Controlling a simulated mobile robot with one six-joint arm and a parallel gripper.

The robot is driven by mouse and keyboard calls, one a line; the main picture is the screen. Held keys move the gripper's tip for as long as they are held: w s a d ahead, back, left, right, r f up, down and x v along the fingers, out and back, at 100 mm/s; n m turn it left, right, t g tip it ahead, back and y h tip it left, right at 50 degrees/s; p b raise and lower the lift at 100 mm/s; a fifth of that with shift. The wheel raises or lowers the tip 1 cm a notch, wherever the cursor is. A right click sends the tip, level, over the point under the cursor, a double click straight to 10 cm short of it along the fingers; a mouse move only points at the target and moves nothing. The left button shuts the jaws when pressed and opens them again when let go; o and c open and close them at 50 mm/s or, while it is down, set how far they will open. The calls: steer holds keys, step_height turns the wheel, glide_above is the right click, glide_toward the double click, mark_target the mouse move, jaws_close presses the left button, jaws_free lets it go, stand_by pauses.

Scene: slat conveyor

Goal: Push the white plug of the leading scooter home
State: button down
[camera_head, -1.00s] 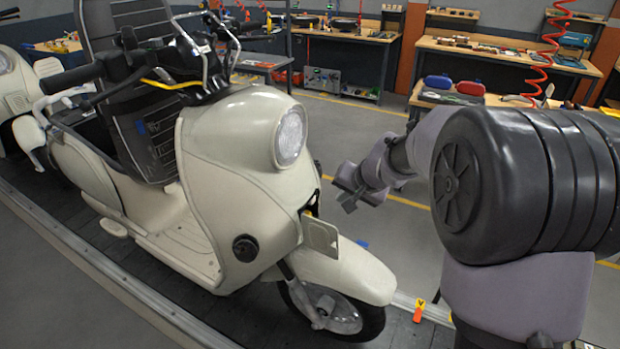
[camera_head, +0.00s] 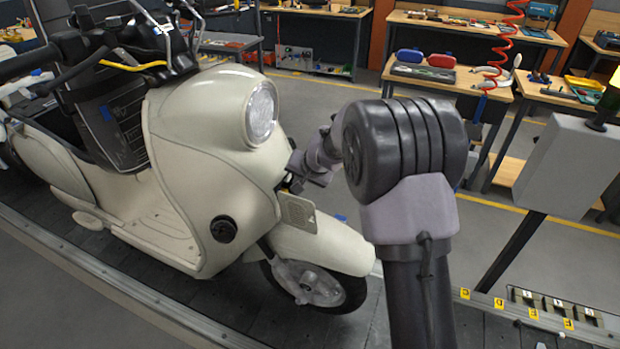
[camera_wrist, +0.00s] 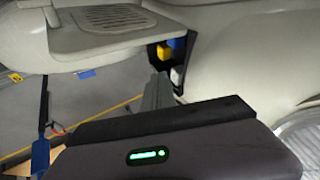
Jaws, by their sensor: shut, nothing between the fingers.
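The leading scooter (camera_head: 190,165) is cream and stands on the conveyor, with its headlight facing right. A grilled flap (camera_head: 297,212) stands open on its front; it also shows in the wrist view (camera_wrist: 110,18). Beside the flap is a dark recess with a yellow plug (camera_wrist: 164,52), a blue piece (camera_wrist: 178,43) and a white plug (camera_wrist: 177,74). My gripper (camera_wrist: 159,82) is shut and empty, its tips just left of the white plug in the picture; I cannot tell whether they touch. In the head view my gripper (camera_head: 291,182) is at the recess, which is mostly hidden.
A grey box (camera_head: 570,165) on a post stands at the right. Yellow lettered tags (camera_head: 500,303) line the conveyor edge near small switches. Workbenches (camera_head: 450,75) with tools stand at the back. Open floor lies between them and the scooter.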

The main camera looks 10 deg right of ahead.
steer(key=shift+w+a, duration=0.35)
steer(key=shift+a, duration=0.2)
